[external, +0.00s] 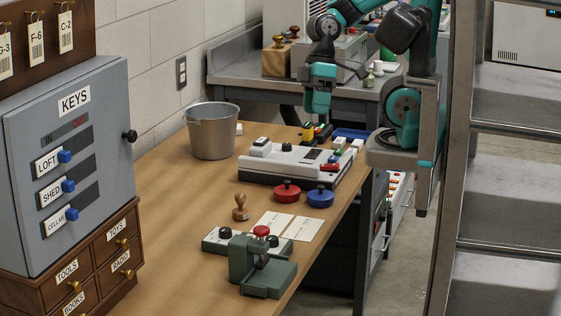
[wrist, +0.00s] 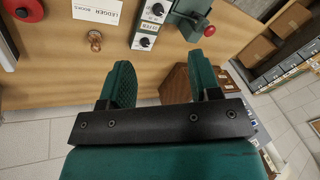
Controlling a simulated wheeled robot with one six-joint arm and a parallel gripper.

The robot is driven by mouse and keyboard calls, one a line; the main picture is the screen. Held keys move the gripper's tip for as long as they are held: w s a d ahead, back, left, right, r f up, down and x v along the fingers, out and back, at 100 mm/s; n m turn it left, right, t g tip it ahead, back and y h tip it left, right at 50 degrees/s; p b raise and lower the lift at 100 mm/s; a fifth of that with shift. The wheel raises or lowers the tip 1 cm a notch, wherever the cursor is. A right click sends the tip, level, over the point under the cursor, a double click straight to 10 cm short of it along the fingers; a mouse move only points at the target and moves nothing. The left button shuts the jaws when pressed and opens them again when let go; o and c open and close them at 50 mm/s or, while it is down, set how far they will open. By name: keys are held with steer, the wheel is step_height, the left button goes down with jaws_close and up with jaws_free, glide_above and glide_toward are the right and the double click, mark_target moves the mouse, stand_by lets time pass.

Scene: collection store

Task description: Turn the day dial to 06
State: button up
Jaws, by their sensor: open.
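My gripper (external: 318,103) hangs over the far end of the desk, away from the dials. Its two green fingers (wrist: 162,80) are apart and empty.
The green press (external: 262,270) with a red knob stands against the date box. A white machine (external: 290,165) lies farther back; the grey key cabinet (external: 75,165) is left.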

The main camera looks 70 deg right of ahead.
steer(key=w+a+f+m+h+b, duration=0.1)
steer(key=w+a+f+h, duration=0.1)
steer(key=w+a+f, duration=0.4)
steer(key=m+h, duration=0.1)
steer(key=h, duration=0.1)
glide_toward(272, 237)
step_height(272, 237, down, 9)
steer(key=shift+f+b, duration=0.15)
steer(key=shift+b, duration=0.55)
steer(key=shift+c, duration=0.2)
steer(key=c, duration=0.9)
